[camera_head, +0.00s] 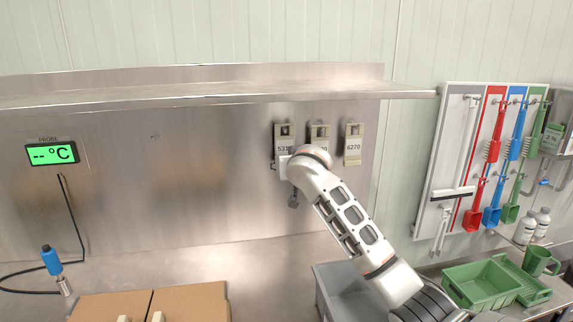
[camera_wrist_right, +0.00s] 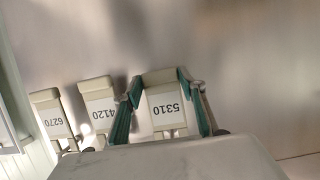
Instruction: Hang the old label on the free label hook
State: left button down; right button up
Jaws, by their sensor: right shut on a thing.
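Three pale labels hang in a row on the steel back wall. The label 5310 (camera_head: 284,137) is at the left, a partly covered label (camera_head: 319,132) is in the middle, and the label 6270 (camera_head: 353,145) is at the right. In the right wrist view they appear upside down: 5310 (camera_wrist_right: 165,106), 4120 (camera_wrist_right: 103,112) and 6270 (camera_wrist_right: 52,120). My right gripper (camera_wrist_right: 160,78) is shut on label 5310, with a green-padded finger along each side. In the head view my arm hides most of this gripper. I cannot tell whether 5310 rests on its hook. My left gripper is out of view.
A steel shelf (camera_head: 200,98) juts out above the labels. Cardboard boxes (camera_head: 190,302) and a grey bin (camera_head: 335,285) stand below. A probe on a cable (camera_head: 52,262) is at the left. A tool board (camera_head: 440,165) and green trays (camera_head: 485,285) are at the right.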

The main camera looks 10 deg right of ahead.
jog(key=shift+f, duration=0.5)
jog(key=o, duration=1.7)
jog(key=shift+c, duration=0.2)
notch_tip(320, 180, up, 10)
